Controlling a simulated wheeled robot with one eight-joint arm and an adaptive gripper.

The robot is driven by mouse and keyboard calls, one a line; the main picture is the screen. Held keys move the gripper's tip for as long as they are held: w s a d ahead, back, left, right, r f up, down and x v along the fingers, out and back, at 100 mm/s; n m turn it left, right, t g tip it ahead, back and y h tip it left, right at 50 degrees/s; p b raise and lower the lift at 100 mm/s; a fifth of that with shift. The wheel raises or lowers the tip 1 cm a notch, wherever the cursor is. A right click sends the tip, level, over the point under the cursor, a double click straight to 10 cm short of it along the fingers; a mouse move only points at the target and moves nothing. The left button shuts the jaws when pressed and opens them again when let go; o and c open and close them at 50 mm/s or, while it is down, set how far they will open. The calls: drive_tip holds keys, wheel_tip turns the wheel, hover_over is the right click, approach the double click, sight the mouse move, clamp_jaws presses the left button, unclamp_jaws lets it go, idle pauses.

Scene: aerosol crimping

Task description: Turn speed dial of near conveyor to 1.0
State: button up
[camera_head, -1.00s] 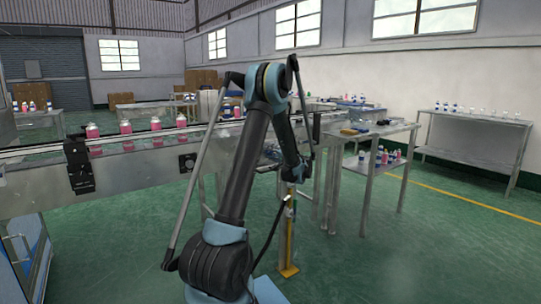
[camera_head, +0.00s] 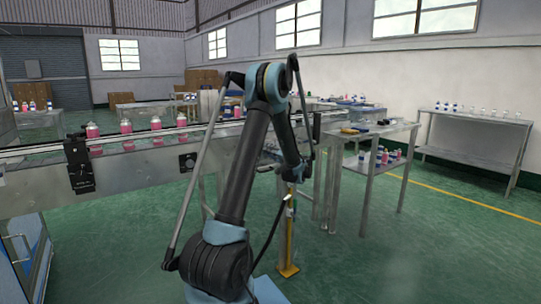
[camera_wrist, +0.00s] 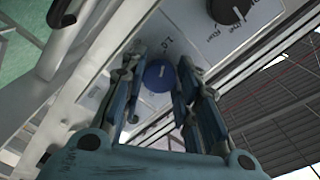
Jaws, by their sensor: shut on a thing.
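The speed dial (camera_wrist: 158,77) shows in the wrist view as a round blue knob on a pale panel (camera_wrist: 190,30). A small light mark is on its face, and a printed "1.0" (camera_wrist: 166,46) lies just above it in the picture. My gripper (camera_wrist: 157,70) has one finger on each side of the dial and is shut on it. The exact angle of the mark against the "1.0" is hard to read.
A black knob (camera_wrist: 230,8) with printed labels sits on the same panel, above right of my fingers. Pink bottles (camera_head: 125,127) stand on the conveyor. A steel table (camera_head: 385,131) stands to the right, and green floor (camera_head: 420,250) is clear at the front right.

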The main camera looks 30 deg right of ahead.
drive_tip(key=o, duration=1.1)
drive_tip(key=shift+c, duration=0.2)
drive_tip(key=shift+s, duration=0.1)
drive_tip(key=s+d, duration=0.1)
drive_tip(key=s, duration=1)
drive_tip(key=shift+s, duration=0.3)
